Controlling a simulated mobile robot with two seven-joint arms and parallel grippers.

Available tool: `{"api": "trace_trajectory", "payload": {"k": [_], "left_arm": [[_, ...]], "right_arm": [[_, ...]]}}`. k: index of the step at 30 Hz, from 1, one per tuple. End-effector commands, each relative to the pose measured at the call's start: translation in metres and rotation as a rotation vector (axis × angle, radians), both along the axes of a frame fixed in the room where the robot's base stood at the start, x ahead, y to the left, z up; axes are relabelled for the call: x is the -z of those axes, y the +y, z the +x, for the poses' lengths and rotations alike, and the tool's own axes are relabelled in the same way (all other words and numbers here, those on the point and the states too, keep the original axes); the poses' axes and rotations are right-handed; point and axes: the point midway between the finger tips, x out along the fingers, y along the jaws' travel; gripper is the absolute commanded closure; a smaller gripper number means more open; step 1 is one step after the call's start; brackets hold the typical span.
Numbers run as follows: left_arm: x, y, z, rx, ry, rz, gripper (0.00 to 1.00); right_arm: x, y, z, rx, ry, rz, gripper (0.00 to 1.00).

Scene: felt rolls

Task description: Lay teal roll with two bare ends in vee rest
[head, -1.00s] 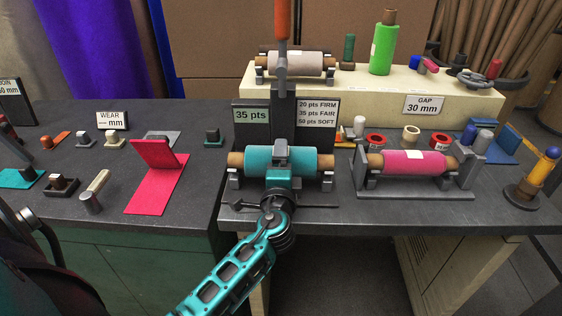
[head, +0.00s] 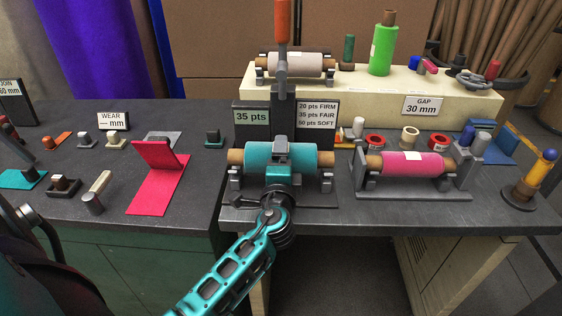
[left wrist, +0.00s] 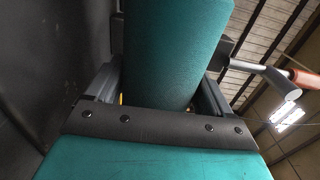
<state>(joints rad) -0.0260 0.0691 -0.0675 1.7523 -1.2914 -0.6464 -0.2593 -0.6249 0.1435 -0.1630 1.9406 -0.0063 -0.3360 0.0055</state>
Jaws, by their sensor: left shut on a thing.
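The teal roll (head: 302,158) has a bare brown core end on each side, at left (head: 236,157) and right (head: 326,159). My left gripper (head: 280,157) is shut around its middle. In the left wrist view the teal roll (left wrist: 172,45) fills the space between the two grey fingers. The roll lies level over a grey stand (head: 318,182) with an upright support near each end; it appears just above these supports, though contact is hard to judge. Other cradles hold a pink roll (head: 390,163) at right and a pale roll (head: 300,64) on the back shelf. My right gripper is out of view.
A dark post with a "35 pts" sign (head: 251,116) and an orange-handled lever (head: 283,22) rises behind the teal roll. A green roll (head: 383,48) stands on the cream shelf. A red felt strip (head: 158,190) lies left. Small parts crowd both sides.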

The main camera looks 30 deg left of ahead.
Motion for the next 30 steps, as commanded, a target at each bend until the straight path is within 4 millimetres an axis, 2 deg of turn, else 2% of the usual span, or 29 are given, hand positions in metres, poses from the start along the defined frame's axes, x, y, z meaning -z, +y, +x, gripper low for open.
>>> {"api": "trace_trajectory", "payload": {"k": [14,30], "left_arm": [[-0.003,0.000,0.000,0.000,-0.003,0.001,0.66],[-0.019,0.000,0.000,0.000,-0.004,0.000,0.66]], "right_arm": [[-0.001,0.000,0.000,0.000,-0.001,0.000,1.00],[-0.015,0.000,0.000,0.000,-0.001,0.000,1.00]]}}
